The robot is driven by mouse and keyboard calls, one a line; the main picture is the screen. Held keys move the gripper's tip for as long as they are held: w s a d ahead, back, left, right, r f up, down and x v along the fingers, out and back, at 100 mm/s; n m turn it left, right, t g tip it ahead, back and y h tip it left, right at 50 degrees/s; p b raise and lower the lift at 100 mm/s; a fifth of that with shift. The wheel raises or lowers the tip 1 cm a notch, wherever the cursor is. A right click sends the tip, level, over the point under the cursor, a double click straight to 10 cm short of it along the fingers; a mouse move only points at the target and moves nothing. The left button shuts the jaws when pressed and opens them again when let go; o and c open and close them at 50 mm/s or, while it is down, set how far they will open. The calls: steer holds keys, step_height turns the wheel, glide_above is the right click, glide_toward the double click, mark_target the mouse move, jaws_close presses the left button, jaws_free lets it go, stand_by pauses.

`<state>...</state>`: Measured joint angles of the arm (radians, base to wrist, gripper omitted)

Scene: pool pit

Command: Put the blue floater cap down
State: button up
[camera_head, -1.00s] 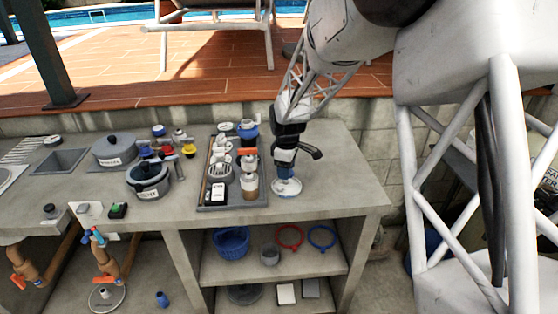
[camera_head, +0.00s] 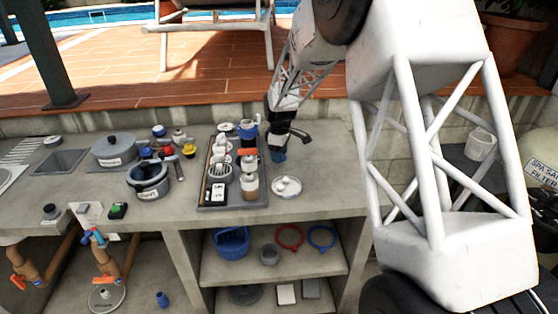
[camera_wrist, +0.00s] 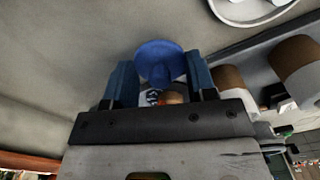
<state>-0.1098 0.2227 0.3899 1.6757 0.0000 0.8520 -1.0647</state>
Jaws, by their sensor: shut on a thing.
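The blue floater cap (camera_wrist: 160,62) is a rounded blue piece between the two blue-padded fingers in the wrist view. My gripper (camera_wrist: 160,85) is shut on it. In the head view my gripper (camera_head: 279,152) is over the right part of the grey counter (camera_head: 325,175), behind a round white lid-like piece (camera_head: 286,187). A small blue patch shows at its tip; I cannot tell there which part is cap and which is finger. Whether the cap touches the counter is not clear.
A dark tray (camera_head: 232,208) with several jars and fittings stands left of my gripper. A grey pot (camera_head: 149,184) and valves stand further left. The counter right of the white piece is clear. A shelf (camera_head: 290,262) below holds a blue basket (camera_head: 231,243) and rings.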

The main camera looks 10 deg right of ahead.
steer(key=shift+w, duration=0.1)
steer(key=shift+w, duration=0.2)
steer(key=shift+w+f, duration=0.1)
steer(key=shift+f, duration=1.7)
steer(key=o, duration=0.9)
steer(key=shift+f, duration=0.1)
step_height(320, 180, up, 12)
steer(key=shift+f, duration=0.1)
steer(key=shift+r, duration=0.2)
